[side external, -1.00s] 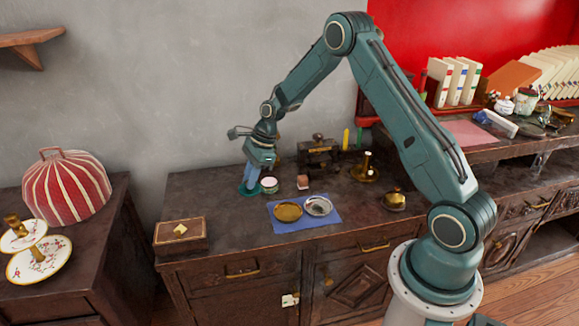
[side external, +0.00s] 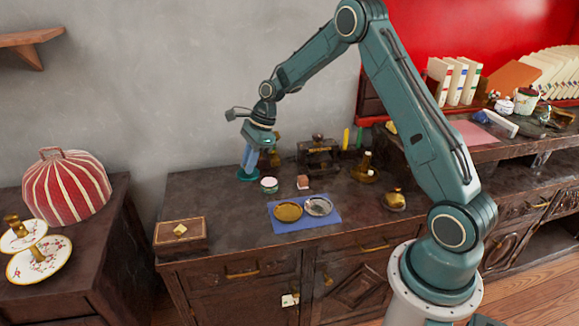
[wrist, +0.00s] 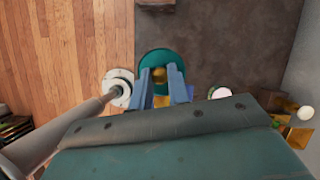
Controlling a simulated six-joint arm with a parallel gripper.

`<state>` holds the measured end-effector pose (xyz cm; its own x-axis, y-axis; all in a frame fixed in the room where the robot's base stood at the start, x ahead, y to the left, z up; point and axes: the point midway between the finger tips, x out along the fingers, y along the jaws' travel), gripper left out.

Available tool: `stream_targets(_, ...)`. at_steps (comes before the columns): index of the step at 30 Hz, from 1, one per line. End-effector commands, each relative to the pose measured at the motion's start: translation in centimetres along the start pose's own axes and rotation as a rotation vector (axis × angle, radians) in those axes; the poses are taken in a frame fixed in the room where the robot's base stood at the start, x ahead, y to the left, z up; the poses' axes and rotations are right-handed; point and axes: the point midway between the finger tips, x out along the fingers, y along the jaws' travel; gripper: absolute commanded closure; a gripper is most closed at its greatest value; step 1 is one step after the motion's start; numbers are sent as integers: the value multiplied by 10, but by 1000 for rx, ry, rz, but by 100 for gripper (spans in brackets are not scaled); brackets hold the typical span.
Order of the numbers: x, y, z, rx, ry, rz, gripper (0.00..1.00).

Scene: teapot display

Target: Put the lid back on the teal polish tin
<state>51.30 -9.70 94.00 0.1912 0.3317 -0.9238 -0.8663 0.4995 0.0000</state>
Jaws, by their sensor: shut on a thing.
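A round teal lid (side external: 246,176) with a brass knob hangs from my gripper (side external: 249,168). In the wrist view the teal disc (wrist: 150,60) shows past the fingertips, and the brass knob (wrist: 160,75) is between the two blue fingers of my gripper (wrist: 161,84). The gripper is shut on the lid, which appears to be just above the cabinet top. A small round tin (side external: 269,185) with a pale top stands close to the right of the lid, apart from it. It looks like the open polish tin; its inside is too small to make out. A pale round top (wrist: 219,92) shows partly behind my gripper body.
A pinkish block (side external: 303,182) and a blue cloth (side external: 290,226) with a brass dish (side external: 288,212) and silver dish (side external: 318,206) lie right of the tin. A dark box-like device (side external: 318,156) stands behind. A wooden box (side external: 181,236) is front left; the top between is clear.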

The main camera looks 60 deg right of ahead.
Motion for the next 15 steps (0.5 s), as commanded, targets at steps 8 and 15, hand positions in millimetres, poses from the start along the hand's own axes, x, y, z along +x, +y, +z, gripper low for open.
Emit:
stream_targets(8, 2, -9, -6, 21, 1, -9, 100)
stream_targets(15, 12, -43, -35, 114, 3, -47, 100)
